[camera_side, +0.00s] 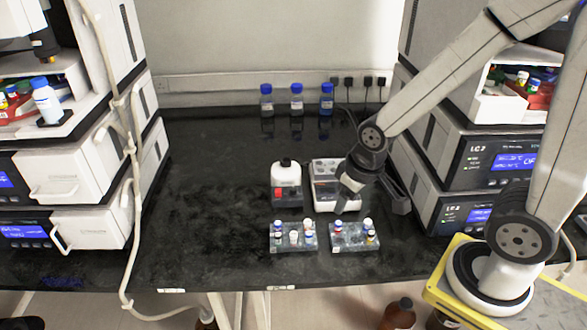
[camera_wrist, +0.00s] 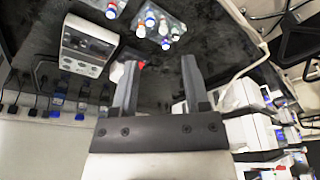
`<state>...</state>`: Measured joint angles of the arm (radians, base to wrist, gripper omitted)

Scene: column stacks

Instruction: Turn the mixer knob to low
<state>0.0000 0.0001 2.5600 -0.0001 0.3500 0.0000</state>
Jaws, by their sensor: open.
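The mixer (camera_side: 286,174) is the white unit with a black top, dark lower front and a red switch, standing mid-bench in the side view. In the wrist view, what looks like its white body with a red spot (camera_wrist: 141,65) shows partly behind one finger. The knob is too small and partly hidden to tell its setting. My gripper (camera_side: 358,194) points down to the right of the mixer, over the right side of the white block unit. In the wrist view my gripper (camera_wrist: 159,62) is open, with nothing between its fingers.
The white block unit (camera_side: 326,196) stands right beside the mixer. Two vial racks (camera_side: 293,247) (camera_side: 354,247) stand in front. Several blue-capped bottles (camera_side: 297,103) are at the back. Instrument stacks (camera_side: 95,180) (camera_side: 470,165) flank the bench. Open black bench (camera_side: 210,180) lies left of the mixer.

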